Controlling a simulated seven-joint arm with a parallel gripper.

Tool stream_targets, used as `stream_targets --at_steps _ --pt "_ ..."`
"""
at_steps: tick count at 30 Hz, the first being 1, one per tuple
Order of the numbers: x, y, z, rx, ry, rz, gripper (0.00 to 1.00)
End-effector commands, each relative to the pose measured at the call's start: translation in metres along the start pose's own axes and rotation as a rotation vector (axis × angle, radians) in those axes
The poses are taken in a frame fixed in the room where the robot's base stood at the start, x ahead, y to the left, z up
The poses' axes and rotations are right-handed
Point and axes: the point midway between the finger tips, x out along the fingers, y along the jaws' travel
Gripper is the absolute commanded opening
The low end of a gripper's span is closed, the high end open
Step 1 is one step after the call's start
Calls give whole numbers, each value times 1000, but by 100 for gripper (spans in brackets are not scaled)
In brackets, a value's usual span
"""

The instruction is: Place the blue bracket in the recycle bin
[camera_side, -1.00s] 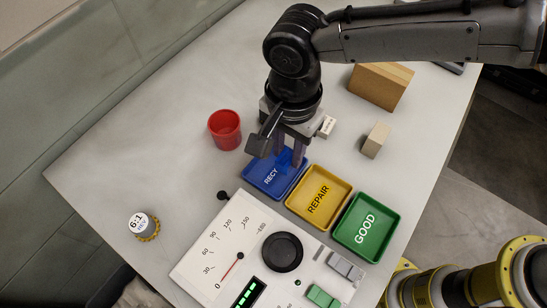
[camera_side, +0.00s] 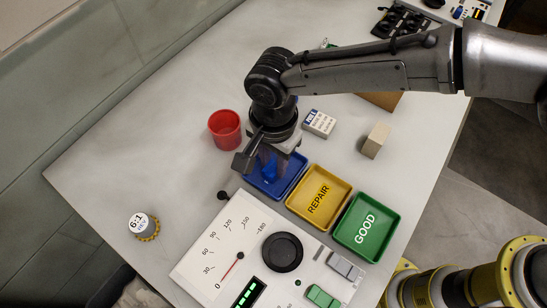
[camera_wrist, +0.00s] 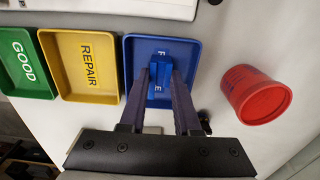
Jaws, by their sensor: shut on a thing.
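The blue bracket (camera_wrist: 160,82) is between the fingers of my gripper (camera_wrist: 160,78) in the wrist view, with the fingers shut on it. The recycle bin is a shallow blue tray (camera_wrist: 131,62) directly beneath; only some letters of its label show. In the side view, my gripper (camera_side: 271,168) points down over the blue tray (camera_side: 284,194), with the blue bracket (camera_side: 268,172) low between the fingers. I cannot tell whether the bracket touches the tray floor. The fingers and bracket hide much of the tray.
The yellow REPAIR tray (camera_side: 339,188) and green GOOD tray (camera_side: 367,225) stand beside the blue one. A red cup (camera_side: 225,130) stands close left of my gripper. A small labelled box (camera_side: 319,123) and a beige block (camera_side: 376,141) lie behind. A dial panel (camera_side: 230,235) is in front.

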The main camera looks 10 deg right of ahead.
Motion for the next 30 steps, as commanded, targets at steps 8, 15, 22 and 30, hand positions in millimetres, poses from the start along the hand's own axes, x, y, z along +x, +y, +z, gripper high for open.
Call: stream_targets --at_steps 8,15,22,30 --pt "1 0 0 0 0 1 61" --pt "0 0 0 0 0 0 61" --pt "-28 -1 0 0 -1 -4 61" --pt "-84 -1 0 0 -1 -5 61"
